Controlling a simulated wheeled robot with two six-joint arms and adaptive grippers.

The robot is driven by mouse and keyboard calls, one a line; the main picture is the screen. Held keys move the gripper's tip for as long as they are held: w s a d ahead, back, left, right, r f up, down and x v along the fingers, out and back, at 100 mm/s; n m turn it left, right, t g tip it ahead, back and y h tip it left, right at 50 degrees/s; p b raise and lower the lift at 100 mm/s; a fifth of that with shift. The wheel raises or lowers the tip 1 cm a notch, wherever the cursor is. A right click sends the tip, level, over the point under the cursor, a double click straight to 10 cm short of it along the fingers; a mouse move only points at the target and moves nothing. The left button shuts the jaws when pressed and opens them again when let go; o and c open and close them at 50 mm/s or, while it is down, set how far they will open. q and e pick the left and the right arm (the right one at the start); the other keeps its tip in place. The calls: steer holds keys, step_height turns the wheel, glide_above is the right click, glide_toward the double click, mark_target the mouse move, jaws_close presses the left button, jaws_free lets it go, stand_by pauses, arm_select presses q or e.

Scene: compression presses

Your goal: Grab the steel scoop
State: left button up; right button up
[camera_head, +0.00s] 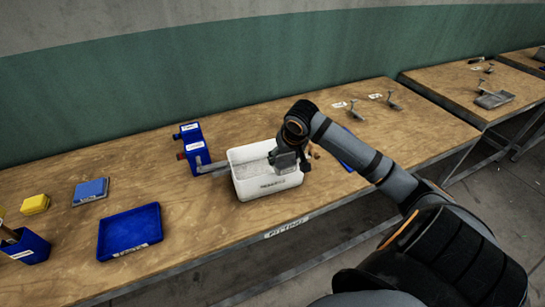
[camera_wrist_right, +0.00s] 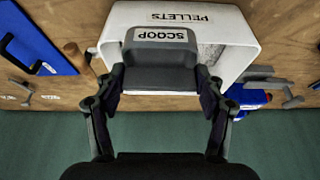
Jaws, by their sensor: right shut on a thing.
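The steel scoop is a grey block-like piece with a "SCOOP" label (camera_wrist_right: 160,55) in the right wrist view. It also shows at the right end of the white pellets bin (camera_head: 285,160) in the head view. My right gripper (camera_wrist_right: 161,78) is shut on it, one finger on each side. In the head view my right gripper (camera_head: 303,158) is at the bin's right rim, partly hiding the scoop. The scoop overlaps the bin's rim in the wrist view; whether it touches the bin I cannot tell. My left gripper is not in view.
The white bin (camera_head: 268,186) holds pale pellets. A blue press (camera_head: 192,147) with a grey arm stands left of it. A blue tray (camera_head: 130,231), a blue pad (camera_head: 91,189) and a yellow block (camera_head: 35,204) lie further left. A brown handle (camera_wrist_right: 76,57) lies beside the bin.

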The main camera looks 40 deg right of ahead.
steer(key=shift+s+d+r+p, duration=0.15)
steer(key=shift+s+d+r, duration=0.1)
steer(key=shift+s, duration=0.2)
steer(key=shift+s+d+r+p, duration=0.1)
steer(key=shift+s+r+p, duration=0.1)
steer(key=shift+s, duration=0.2)
steer(key=shift+s+a+r, duration=0.15)
steer(key=shift+s+a, duration=0.05)
steer(key=shift+s, duration=0.25)
